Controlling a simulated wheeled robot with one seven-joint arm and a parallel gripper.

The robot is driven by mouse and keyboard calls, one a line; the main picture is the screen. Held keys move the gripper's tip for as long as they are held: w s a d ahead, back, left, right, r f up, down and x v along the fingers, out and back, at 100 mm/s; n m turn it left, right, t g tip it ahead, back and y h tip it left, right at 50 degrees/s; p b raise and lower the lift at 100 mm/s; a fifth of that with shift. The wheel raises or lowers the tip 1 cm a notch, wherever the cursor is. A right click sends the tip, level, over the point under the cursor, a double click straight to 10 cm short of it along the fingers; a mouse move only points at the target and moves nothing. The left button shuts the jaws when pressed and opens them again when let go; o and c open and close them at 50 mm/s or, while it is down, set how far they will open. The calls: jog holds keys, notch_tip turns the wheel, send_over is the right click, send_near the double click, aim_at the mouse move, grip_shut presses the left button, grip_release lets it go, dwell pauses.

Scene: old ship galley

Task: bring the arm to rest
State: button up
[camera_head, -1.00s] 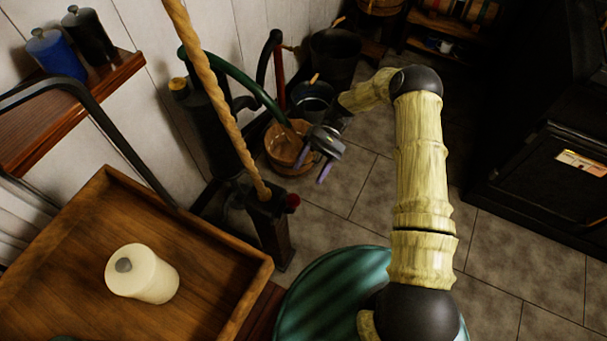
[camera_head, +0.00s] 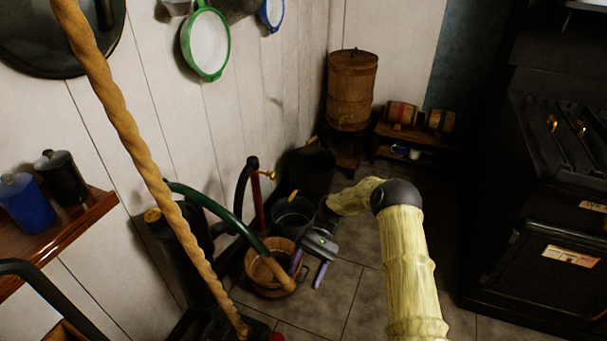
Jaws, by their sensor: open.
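My arm, pale and bamboo-like with dark joints, rises from the bottom right of the head view and bends left at its dark elbow. My gripper (camera_head: 308,269) hangs at its end, with two purple fingers spread apart and nothing between them. It appears in front of the rim of a wooden bucket (camera_head: 262,281). I cannot tell whether it touches the bucket.
A rope (camera_head: 143,156) and a green curved handle (camera_head: 222,214) cross the view left of my gripper. Dark buckets (camera_head: 293,215) stand behind it. A black stove (camera_head: 541,240) is at right. Bare floor tiles (camera_head: 350,290) lie between. A shelf (camera_head: 58,237) with canisters is at left.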

jog(key=s+d+r+m+t+h, duration=0.2)
jog(key=s+d+r+t+h, duration=0.4)
jog(key=s+d+r+t, duration=0.9)
notch_tip(320, 180, up, 16)
jog(key=w+p, duration=0.2)
jog(key=p, duration=1.3)
jog(key=shift+w+a+t, duration=0.2)
jog(key=shift+a+t, duration=0.1)
jog(key=shift+a, duration=0.15)
